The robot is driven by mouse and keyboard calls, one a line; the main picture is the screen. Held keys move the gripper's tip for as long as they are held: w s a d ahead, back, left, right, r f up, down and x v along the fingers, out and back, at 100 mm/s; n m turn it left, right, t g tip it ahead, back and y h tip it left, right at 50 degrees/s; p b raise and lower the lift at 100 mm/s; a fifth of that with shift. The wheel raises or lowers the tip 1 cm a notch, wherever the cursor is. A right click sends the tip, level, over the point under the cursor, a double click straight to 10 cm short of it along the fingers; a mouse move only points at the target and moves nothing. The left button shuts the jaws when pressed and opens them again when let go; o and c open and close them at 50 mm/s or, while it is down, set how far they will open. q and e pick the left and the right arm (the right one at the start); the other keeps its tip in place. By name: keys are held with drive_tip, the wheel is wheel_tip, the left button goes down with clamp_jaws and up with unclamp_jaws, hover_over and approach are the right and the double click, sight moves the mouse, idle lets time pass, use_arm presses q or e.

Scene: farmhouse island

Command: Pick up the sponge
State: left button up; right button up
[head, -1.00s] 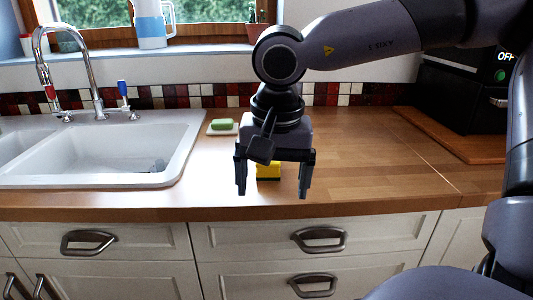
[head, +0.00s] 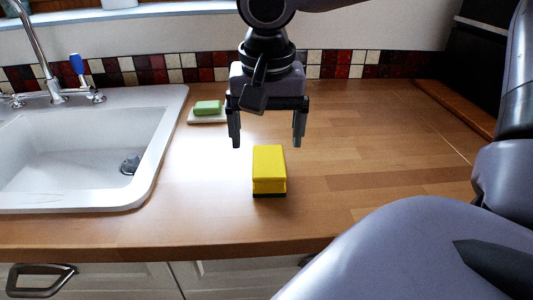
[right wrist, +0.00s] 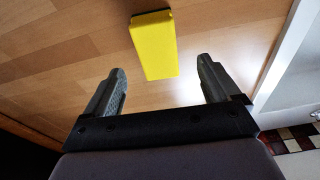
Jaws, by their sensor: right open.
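The yellow sponge (head: 269,168) with a dark green base lies on the wooden counter, right of the sink. It also shows in the right wrist view (right wrist: 154,45), beyond the fingertips and roughly in line with the gap between them. My right gripper (head: 267,142) is open and empty, pointing down. In the head view it appears above and behind the sponge, with a clear gap and no contact. It also shows in the right wrist view (right wrist: 160,72) with its fingers spread. My left gripper is not in view.
A white sink (head: 80,155) with a tap (head: 48,70) is at the left. A green soap bar (head: 207,107) sits on a white dish (head: 205,118) near the tiled back wall. A wooden board (head: 455,108) lies at the back right. The counter around the sponge is clear.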

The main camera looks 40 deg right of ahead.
sight(269, 160)
drive_tip(key=shift+w+d+f, duration=0.1)
drive_tip(key=shift+w+d, duration=0.05)
drive_tip(key=shift+f, duration=0.3)
drive_tip(key=f, duration=0.6)
drive_tip(key=shift+w+d+f, duration=0.15)
drive_tip(key=shift+d, duration=0.2)
drive_tip(key=c, duration=1)
drive_tip(key=shift+c, duration=0.2)
